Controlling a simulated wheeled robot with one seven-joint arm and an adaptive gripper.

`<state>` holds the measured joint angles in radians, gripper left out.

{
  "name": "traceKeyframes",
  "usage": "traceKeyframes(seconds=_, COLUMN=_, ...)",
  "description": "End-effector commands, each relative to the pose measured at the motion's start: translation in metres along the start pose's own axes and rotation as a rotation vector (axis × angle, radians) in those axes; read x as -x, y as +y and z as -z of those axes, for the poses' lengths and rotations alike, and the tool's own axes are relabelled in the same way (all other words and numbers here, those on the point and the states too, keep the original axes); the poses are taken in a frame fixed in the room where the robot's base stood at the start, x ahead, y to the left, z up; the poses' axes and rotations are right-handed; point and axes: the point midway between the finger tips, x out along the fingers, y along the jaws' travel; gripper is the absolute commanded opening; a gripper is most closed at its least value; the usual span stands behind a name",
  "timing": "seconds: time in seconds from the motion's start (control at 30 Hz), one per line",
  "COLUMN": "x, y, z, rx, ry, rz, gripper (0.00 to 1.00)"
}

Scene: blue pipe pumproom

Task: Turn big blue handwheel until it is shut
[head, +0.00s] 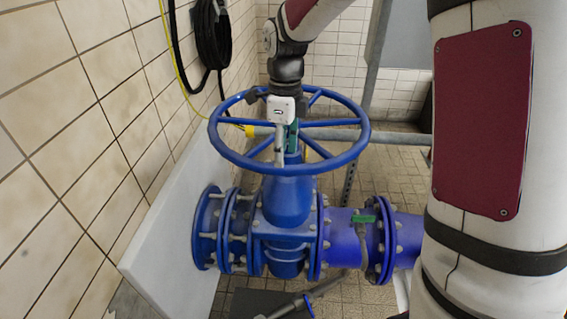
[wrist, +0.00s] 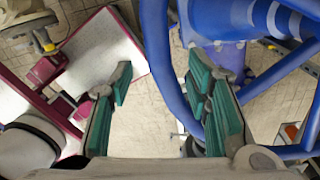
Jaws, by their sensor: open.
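The big blue handwheel (head: 300,169) lies nearly level on top of a blue valve body (head: 288,205) in the head view. My gripper (head: 285,140) points down at the wheel, over its middle in the picture. In the wrist view my gripper (wrist: 158,75) has its two green-padded fingers wide apart. A blue curved bar of the handwheel (wrist: 161,60) shows between them, nearer the right finger. I see a gap on the left side of the bar. Whether the right finger touches it I cannot tell. The gripper hides part of the wheel's hub and far rim.
A tiled wall (head: 90,110) and a white panel (head: 165,255) stand left of the valve. A black hose (head: 212,45) and a yellow cable hang on the wall. A grey rail (head: 395,138) runs behind the wheel. Blue flanged pipe (head: 345,235) extends right.

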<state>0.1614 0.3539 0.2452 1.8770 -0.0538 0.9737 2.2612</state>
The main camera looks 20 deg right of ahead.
Motion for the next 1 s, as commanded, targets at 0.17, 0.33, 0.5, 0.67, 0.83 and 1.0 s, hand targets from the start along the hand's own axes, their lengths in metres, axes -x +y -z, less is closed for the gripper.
traceKeyframes(seconds=0.17, x=-0.028, y=0.001, z=0.001, rx=0.0, ry=0.001, rz=-0.002, gripper=0.45)
traceKeyframes(seconds=0.33, x=-0.042, y=0.0, z=0.0, rx=0.0, ry=0.0, rz=0.0, gripper=0.45)
traceKeyframes(seconds=0.5, x=-0.046, y=0.0, z=0.0, rx=0.0, ry=-0.001, rz=0.0, gripper=0.45)
traceKeyframes(seconds=0.67, x=-0.046, y=0.0, z=0.0, rx=0.0, ry=-0.001, rz=0.001, gripper=0.45)
traceKeyframes(seconds=0.83, x=-0.045, y=0.0, z=0.0, rx=0.0, ry=-0.001, rz=0.0, gripper=0.1)
traceKeyframes(seconds=1.0, x=-0.046, y=0.002, z=0.0, rx=-0.001, ry=0.001, rz=-0.003, gripper=0.0)
